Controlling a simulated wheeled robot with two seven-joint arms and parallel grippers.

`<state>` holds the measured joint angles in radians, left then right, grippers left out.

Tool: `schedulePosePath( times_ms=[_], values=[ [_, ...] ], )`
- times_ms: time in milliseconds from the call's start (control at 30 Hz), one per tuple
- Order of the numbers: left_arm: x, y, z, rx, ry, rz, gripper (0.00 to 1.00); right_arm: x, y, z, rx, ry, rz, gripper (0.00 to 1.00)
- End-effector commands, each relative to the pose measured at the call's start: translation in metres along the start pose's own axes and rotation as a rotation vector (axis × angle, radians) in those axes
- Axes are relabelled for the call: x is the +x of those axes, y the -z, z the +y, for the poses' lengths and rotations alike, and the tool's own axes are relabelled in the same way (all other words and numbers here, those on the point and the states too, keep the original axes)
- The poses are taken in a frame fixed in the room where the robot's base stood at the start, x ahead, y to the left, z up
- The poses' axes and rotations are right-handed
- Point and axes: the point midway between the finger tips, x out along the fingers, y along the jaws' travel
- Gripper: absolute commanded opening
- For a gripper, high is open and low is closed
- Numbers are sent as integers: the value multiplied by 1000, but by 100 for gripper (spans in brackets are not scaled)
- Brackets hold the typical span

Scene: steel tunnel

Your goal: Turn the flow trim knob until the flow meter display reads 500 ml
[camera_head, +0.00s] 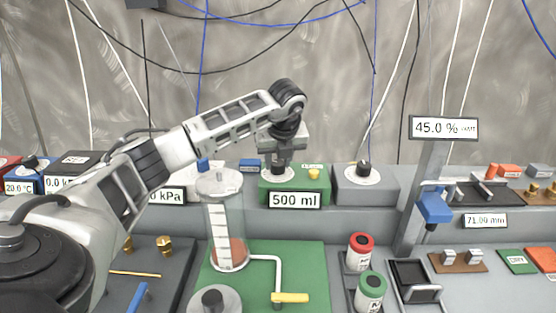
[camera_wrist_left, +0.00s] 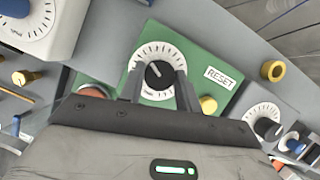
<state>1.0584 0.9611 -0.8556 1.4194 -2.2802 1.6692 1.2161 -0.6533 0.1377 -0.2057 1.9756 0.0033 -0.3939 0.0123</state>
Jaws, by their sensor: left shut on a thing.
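The flow meter is a green box whose white display (camera_head: 294,200) reads 500 ml in the head view. Its flow trim knob (camera_wrist_left: 158,74) is black with a white pointer line, on a white dial with tick marks. My left gripper (camera_head: 279,170) reaches down onto the knob from above. In the left wrist view its two fingers (camera_wrist_left: 158,86) stand on either side of the knob, shut on it. A yellow button (camera_head: 314,174) and a RESET label (camera_wrist_left: 220,78) are beside the dial. My right gripper is not in view.
A glass cylinder (camera_head: 226,232) with a tap stands in front, left of the display. A grey box (camera_head: 366,186) with a black knob is right of the green one. A post with a 45.0 % display (camera_head: 443,128) rises further right. Red and green canisters (camera_head: 360,250) stand in front.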

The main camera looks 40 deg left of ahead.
Motion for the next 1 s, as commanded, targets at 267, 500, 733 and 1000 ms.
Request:
schedulePosePath(
  times_ms=[267, 500, 733, 1000],
  values=[
    [-1, -1, 0, -3, 1, -1, 11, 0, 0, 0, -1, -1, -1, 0],
    [-1, -1, 0, -2, 1, 0, 55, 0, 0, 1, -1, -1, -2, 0],
    [-2, 0, 0, -2, 1, 0, 55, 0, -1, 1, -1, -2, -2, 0],
    [-38, -1, -1, -2, 6, -4, 55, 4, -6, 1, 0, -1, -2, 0]
  ],
)
